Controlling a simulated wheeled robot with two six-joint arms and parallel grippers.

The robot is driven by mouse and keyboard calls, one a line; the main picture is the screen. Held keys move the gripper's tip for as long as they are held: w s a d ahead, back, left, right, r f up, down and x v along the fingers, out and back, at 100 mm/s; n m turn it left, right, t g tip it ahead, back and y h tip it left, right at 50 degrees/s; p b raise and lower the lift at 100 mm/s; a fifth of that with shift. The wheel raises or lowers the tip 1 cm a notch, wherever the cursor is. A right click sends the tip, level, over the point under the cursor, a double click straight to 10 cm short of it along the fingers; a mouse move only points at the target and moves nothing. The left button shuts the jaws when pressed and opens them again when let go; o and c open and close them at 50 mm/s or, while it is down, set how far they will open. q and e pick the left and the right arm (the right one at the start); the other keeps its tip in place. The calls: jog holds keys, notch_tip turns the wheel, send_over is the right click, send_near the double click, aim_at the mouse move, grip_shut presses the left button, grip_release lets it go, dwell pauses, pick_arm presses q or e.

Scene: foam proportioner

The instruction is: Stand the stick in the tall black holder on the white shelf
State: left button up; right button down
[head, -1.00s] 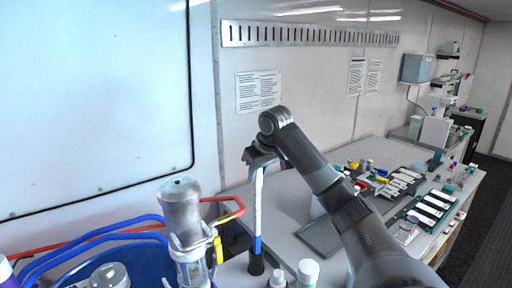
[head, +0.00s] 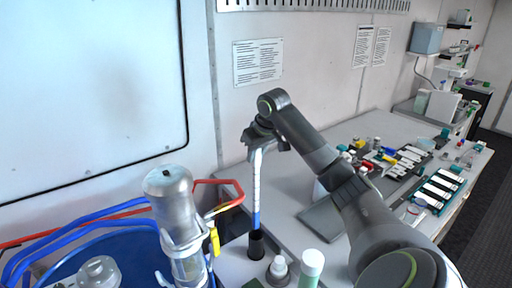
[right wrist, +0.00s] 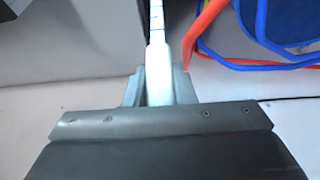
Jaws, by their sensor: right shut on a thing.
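The stick (head: 256,185) is white with a blue lower part and stands close to upright in the head view. My right gripper (head: 262,142) is shut on its top end. In the right wrist view the stick (right wrist: 157,70) runs away from between the fingers (right wrist: 158,88). The tall black holder (head: 257,245) is on the white shelf (head: 232,268). The stick's blue lower end meets the holder's mouth and seems to be inside it; how deep is hidden. My left gripper is not in view.
A clear cylinder with metal fittings (head: 175,205) stands left of the holder, beside blue and red hoses (head: 85,235). A bench (head: 290,190) with several small items lies behind my right arm.

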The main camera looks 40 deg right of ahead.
aim_at(257, 178)
jog(key=shift+f, duration=1.05)
jog(key=shift+s+a+f, duration=0.1)
jog(key=shift+f, duration=0.25)
notch_tip(257, 178, down, 2)
jog(key=shift+b, duration=0.3)
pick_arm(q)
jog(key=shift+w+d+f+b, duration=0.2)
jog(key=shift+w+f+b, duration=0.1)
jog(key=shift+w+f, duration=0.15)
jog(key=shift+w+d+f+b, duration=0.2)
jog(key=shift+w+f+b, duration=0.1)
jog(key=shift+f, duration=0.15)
pick_arm(e)
jog(key=shift+f, duration=2.7)
jog(key=c, duration=1.1)
grip_release()
